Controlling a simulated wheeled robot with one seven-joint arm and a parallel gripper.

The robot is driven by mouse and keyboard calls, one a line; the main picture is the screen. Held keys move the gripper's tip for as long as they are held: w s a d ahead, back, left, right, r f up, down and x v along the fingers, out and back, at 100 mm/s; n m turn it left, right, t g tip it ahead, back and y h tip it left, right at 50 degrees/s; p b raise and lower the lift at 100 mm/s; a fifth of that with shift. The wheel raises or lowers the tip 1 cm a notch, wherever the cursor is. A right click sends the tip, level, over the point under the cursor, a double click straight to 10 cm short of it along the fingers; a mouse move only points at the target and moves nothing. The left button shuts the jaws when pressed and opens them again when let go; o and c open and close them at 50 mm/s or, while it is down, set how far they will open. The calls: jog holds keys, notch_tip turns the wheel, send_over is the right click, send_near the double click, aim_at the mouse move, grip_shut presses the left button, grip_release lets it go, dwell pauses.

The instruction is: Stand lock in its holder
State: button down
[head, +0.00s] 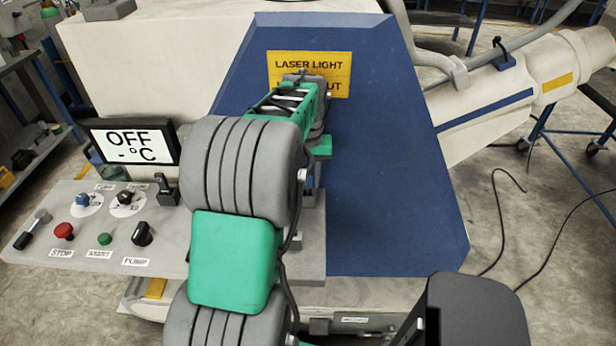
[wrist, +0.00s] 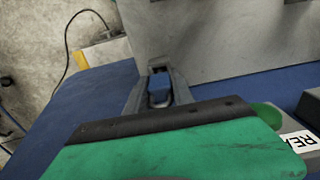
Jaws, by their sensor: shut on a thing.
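My gripper (wrist: 160,88) shows in the wrist view, its two dark grey fingers closed around a small blue piece. This piece, which I take to be the lock (wrist: 159,86), shows only in part between the fingers. A pale grey upright face rises just beyond it, with the blue surface below. I cannot tell whether the lock touches either. In the head view my arm covers the gripper and the lock. I cannot make out the lock's holder with certainty in either view.
A control panel (head: 105,255) with knobs and buttons lies at left, under an OFF display (head: 130,141). A black upright fitting (head: 167,190) stands at its back edge. A yellow laser sign (head: 340,65) is on the sloping blue housing (head: 395,190). The housing's right side is clear.

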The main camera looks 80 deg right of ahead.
aim_at(308, 174)
jog(key=shift+f+b, duration=0.65)
jog(key=shift+f, duration=0.55)
jog(key=c, duration=1)
grip_release()
notch_tip(308, 174, up, 8)
jog(key=shift+f+b, duration=0.1)
jog(key=shift+b, duration=0.3)
